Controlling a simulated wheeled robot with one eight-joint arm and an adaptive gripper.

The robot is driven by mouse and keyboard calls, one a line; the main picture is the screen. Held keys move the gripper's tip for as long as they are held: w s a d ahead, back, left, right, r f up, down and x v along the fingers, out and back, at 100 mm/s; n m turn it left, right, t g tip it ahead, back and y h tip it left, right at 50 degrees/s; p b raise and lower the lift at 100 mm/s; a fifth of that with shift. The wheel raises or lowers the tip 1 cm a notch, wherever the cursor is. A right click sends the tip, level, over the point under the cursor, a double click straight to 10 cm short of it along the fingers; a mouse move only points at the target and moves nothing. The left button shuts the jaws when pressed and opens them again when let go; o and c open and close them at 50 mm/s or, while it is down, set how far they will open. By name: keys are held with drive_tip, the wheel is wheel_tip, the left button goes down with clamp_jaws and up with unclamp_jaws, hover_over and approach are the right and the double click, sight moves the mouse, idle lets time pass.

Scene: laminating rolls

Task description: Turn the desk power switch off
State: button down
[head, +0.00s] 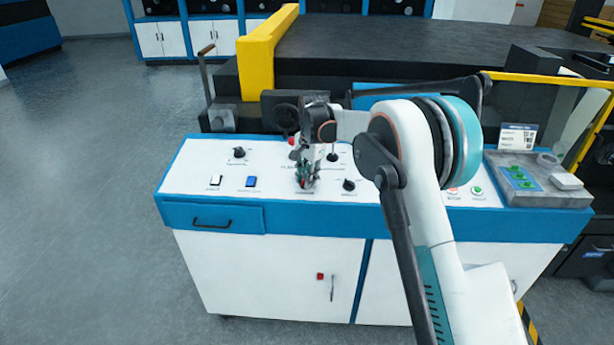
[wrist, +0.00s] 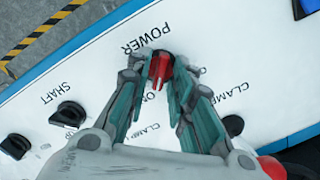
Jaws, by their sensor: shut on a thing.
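The desk power switch is a red rotary knob (wrist: 160,66) on the white panel, under the printed word POWER in the wrist view. My gripper (wrist: 163,74) has its two fingers on either side of the knob, closed on it. The knob's ridge points down toward my palm in that view. In the head view my gripper (head: 307,178) reaches down to the middle of the desk top and mostly hides the knob.
Black knobs stand close by, labelled SHAFT (wrist: 68,113) and CLAMP (wrist: 232,125). On the desk top (head: 190,165) there are also a black knob (head: 239,153), a blue rocker switch (head: 251,182) and another black knob (head: 349,185). A grey control box (head: 560,197) sits at the right end.

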drive_tip(key=n+p, duration=0.1)
drive_tip(key=n, duration=0.3)
drive_tip(key=shift+a+r+h, duration=0.1)
drive_tip(key=shift+h, duration=0.2)
drive_tip(key=n+p, duration=0.1)
drive_tip(key=n, duration=0.3)
drive_tip(key=shift+a+n+p, duration=0.1)
drive_tip(key=shift+n+p, duration=0.2)
drive_tip(key=shift+p, duration=0.05)
drive_tip(key=n+h, duration=0.1)
drive_tip(key=n, duration=0.3)
drive_tip(key=shift+a+p, duration=0.1)
drive_tip(key=shift+p, duration=0.25)
drive_tip(key=shift+s+f+n, duration=0.1)
drive_tip(key=shift+f+n, duration=0.1)
drive_tip(key=shift+n, duration=2)
